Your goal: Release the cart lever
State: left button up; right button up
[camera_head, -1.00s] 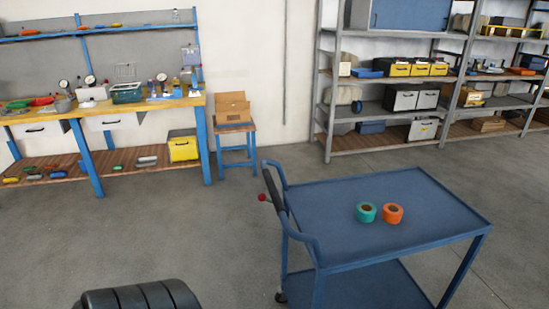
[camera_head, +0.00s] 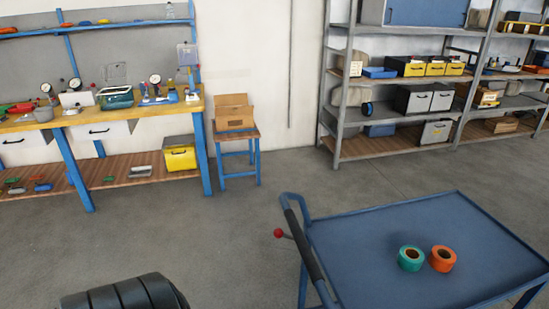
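The blue cart (camera_head: 370,245) stands at the lower right, its flat top tray facing up. A dark grip bar (camera_head: 302,240) runs along the blue handle at its left end. A small lever with a red ball knob (camera_head: 278,233) sticks out to the left of the handle. A green tape roll (camera_head: 410,258) and an orange tape roll (camera_head: 443,259) sit side by side on the tray. A black ribbed part of my own arm shows at the bottom left, apart from the cart. Neither gripper is in view.
A workbench (camera_head: 185,106) with blue legs stands at the back left. A blue stool (camera_head: 236,134) bears a cardboard box (camera_head: 234,112). Grey shelving (camera_head: 340,90) lines the back right. The grey floor (camera_head: 215,245) left of the cart is clear.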

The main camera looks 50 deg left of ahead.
aim_at(278, 232)
jog(key=i+j, duration=0.1)
jog(key=j, duration=0.35)
jog(key=i+j, duration=0.1)
jog(key=j, duration=0.3)
jog(key=i+j+u, duration=0.1)
jog(key=j, duration=0.35)
jog(key=i+j, duration=0.15)
jog(key=j, duration=0.25)
jog(key=i+j, duration=0.1)
jog(key=j, duration=0.3)
jog(key=i+j, duration=0.15)
jog(key=j, duration=0.3)
jog(key=u, duration=0.05)
